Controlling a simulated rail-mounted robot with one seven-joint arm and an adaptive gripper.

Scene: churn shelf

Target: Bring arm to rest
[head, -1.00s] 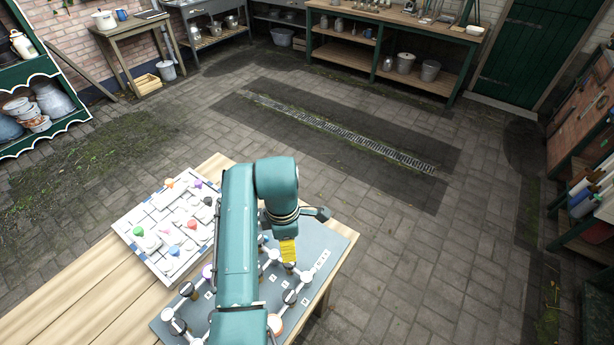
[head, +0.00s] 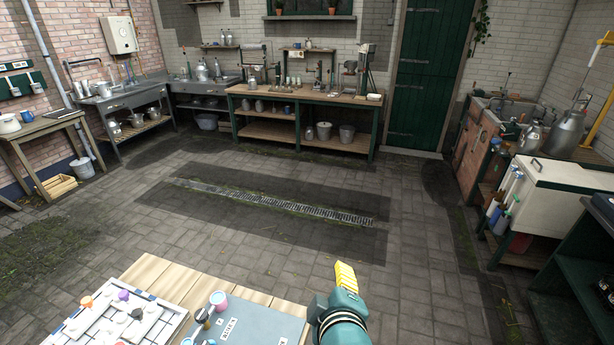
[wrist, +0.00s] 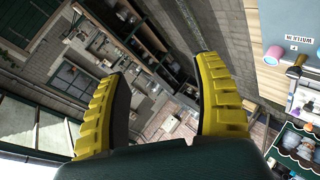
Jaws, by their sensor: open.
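My gripper (head: 346,276) is a yellow-fingered gripper on a teal arm, raised at the bottom middle of the head view, just beyond the right edge of the table. In the wrist view its two ribbed yellow fingers (wrist: 160,110) stand apart with nothing between them. The gripper is open and empty. Most of the arm is below the edge of the head view.
A wooden table (head: 150,273) holds a white tray (head: 95,330) with coloured knobs and a grey board (head: 255,325) at the bottom left. The paved floor (head: 420,285) is clear around the drain grate (head: 270,202). A workbench (head: 305,100) stands at the back.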

